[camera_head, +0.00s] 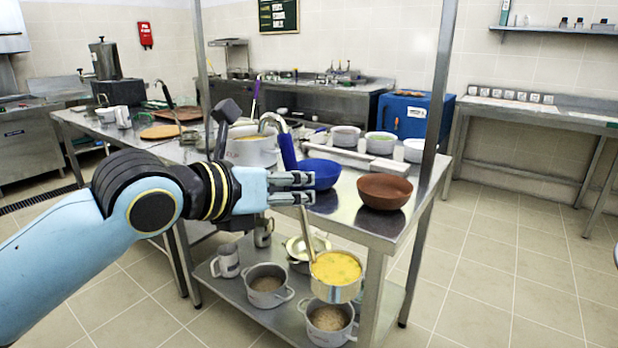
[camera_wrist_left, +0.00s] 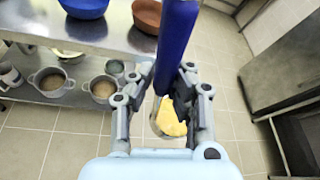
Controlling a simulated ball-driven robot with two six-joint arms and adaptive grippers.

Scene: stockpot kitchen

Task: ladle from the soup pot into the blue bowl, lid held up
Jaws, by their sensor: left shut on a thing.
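My left gripper (camera_head: 308,188) is shut on the blue handle of the ladle (camera_head: 287,152); it also shows in the left wrist view (camera_wrist_left: 160,85). The ladle hangs steeply, its cup (camera_head: 337,291) full of yellow soup (camera_wrist_left: 172,120), in front of the table edge and well below the tabletop. The blue bowl (camera_head: 324,168) stands on the table just behind the gripper fingers, which partly cover it. The soup pot (camera_head: 250,153) stands on the table behind my wrist, partly hidden. I cannot make out its lid. My right gripper is not in view.
A brown bowl (camera_head: 384,190) stands near the table's right corner (camera_head: 400,222). A steel post (camera_head: 438,85) rises beside it. Several small pots, including a grey one (camera_head: 265,286), stand on the lower shelf. Open floor (camera_head: 480,270) lies to the right.

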